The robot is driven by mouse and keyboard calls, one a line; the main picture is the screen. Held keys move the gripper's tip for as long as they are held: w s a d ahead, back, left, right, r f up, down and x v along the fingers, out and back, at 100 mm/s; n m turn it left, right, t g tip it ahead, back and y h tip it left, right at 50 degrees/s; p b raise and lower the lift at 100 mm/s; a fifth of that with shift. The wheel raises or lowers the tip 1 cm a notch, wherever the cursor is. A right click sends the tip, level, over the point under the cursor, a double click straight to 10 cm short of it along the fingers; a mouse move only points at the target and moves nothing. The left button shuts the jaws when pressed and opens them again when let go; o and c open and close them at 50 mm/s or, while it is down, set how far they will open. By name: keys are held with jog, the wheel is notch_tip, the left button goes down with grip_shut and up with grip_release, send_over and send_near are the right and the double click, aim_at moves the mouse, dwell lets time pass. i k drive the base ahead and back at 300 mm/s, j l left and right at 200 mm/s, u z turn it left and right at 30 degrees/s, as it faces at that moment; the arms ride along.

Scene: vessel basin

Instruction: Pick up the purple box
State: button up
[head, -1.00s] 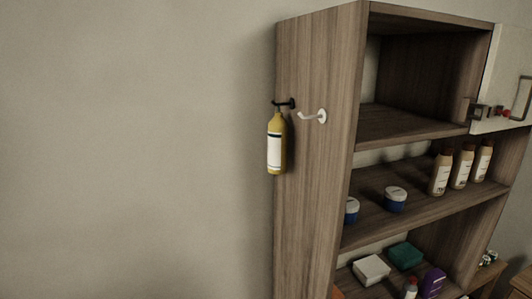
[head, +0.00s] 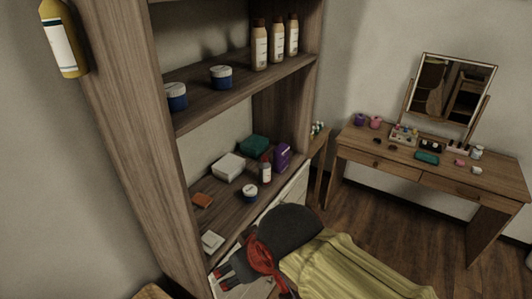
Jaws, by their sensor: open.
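The purple box (head: 282,157) stands upright at the right end of the lower shelf, beside a white bottle with a dark red cap (head: 265,171) and near a teal box (head: 254,145). My gripper (head: 222,274), dark grey with red marks, is at the bottom of the head view. It is open, with nothing seen between its fingers. It is lower and left of the purple box in the picture and apart from it.
The tall cabinet side (head: 130,130) stands left. A mirror table (head: 430,170) stands right, with open floor (head: 360,220) before it.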

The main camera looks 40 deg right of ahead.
aim_at(281, 152)
jog(key=l+z, duration=0.1)
jog(key=l, duration=0.35)
jog(key=i+l, duration=0.15)
jog(key=l, duration=0.3)
jog(key=l+z, duration=0.15)
jog(key=l, duration=0.3)
jog(key=i+l, duration=0.15)
jog(key=l, duration=0.25)
jog(key=i+l+z, duration=0.15)
jog(key=l, duration=0.75)
jog(key=i+z, duration=0.05)
